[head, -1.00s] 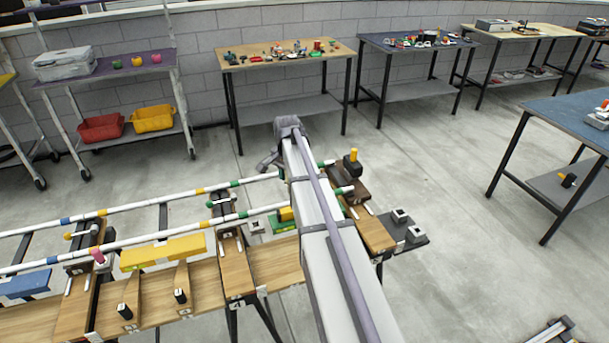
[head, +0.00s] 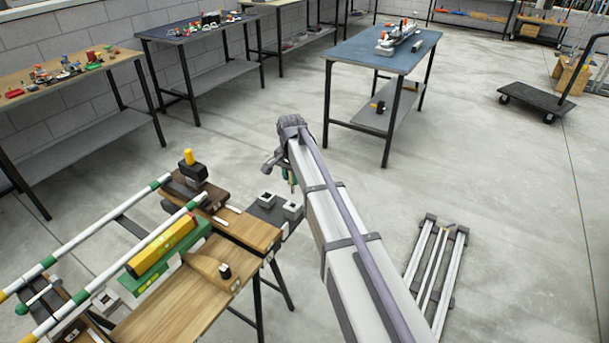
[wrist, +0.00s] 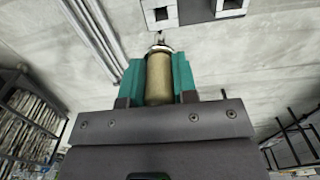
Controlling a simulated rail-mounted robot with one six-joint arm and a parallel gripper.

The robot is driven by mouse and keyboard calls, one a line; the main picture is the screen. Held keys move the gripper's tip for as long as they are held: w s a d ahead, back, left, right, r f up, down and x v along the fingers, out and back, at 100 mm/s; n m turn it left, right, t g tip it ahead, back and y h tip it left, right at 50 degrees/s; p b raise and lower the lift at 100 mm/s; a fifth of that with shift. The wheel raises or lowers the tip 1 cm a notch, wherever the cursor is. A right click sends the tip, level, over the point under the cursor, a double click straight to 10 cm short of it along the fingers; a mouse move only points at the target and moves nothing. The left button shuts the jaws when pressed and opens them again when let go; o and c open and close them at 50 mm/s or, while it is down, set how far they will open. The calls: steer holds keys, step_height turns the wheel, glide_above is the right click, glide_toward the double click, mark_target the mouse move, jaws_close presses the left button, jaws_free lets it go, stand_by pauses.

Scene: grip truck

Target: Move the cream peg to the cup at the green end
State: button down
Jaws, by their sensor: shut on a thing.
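My gripper (wrist: 158,85) is shut on the cream peg (wrist: 158,78), a tan cylinder between its teal fingers in the wrist view. In the head view my gripper (head: 287,172) is beyond the right end of the bench, and the peg cannot be made out there. Two square white cups (head: 265,199) (head: 292,210) stand on a dark plate at that end, close to the gripper. The bench rails have green bands (head: 162,181) towards this end.
A yellow block (head: 163,247) lies on a green holder (head: 136,286) by the rail. A black block with a yellow knob (head: 191,170) stands near the bench end. A blue-topped table (head: 385,55) is behind, and a rail frame (head: 435,265) lies on the floor at right.

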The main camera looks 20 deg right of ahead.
steer(key=shift+a+f, duration=0.15)
steer(key=shift+a, duration=0.05)
steer(key=shift+f+b, duration=0.2)
steer(key=shift+b, duration=0.15)
step_height(320, 180, down, 8)
steer(key=b, duration=0.8)
steer(key=shift+f, duration=0.2)
steer(key=c, duration=0.8)
jaws_free()
steer(key=shift+r, duration=0.1)
step_height(320, 180, up, 11)
steer(key=p, duration=1)
steer(key=shift+p, duration=0.4)
